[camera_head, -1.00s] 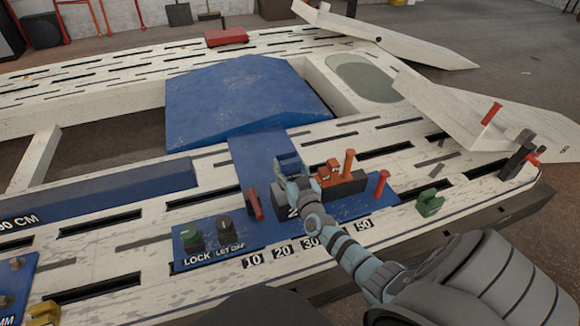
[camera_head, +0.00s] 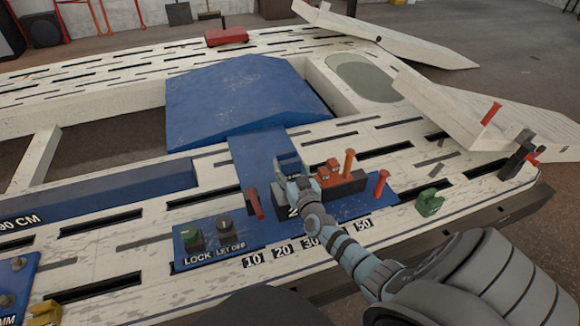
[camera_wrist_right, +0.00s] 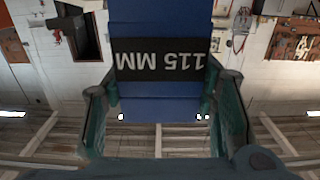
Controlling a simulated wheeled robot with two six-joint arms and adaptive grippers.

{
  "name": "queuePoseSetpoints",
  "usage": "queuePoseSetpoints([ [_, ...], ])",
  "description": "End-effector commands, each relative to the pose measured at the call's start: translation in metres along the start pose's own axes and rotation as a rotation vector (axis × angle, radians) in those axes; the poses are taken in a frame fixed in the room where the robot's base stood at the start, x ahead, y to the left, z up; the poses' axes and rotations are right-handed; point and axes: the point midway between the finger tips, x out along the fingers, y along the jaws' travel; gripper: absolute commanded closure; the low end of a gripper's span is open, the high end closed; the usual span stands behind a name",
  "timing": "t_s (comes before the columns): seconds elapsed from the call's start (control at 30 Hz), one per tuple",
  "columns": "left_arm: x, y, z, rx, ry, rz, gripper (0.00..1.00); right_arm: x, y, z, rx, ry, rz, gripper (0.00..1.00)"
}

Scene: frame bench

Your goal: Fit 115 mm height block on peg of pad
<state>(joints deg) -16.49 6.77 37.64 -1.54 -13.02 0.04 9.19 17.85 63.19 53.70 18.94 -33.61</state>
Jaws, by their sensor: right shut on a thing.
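My right gripper (camera_head: 289,168) is shut on a blue block, the 115 mm height block (camera_wrist_right: 160,14), with a black 115 MM label that reads upside down in the right wrist view. In the head view the block (camera_head: 288,162) shows only as a small blue piece between the fingers, above the control plate. A large blue pad (camera_head: 240,100) with sloping sides lies behind it on the bench. I cannot make out a peg on the pad. My left gripper is not in view.
A green clip (camera_head: 429,204) is on the right. A long blue block (camera_head: 110,194) lies at the left.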

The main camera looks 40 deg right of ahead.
Motion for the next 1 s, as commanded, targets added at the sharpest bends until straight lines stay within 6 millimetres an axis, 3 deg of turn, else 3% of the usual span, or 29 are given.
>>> queuePoseSetpoints([
  [1.0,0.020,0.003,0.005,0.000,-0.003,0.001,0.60,0.001,0.000,0.021,0.000,0.005,0.000,1.00],
])
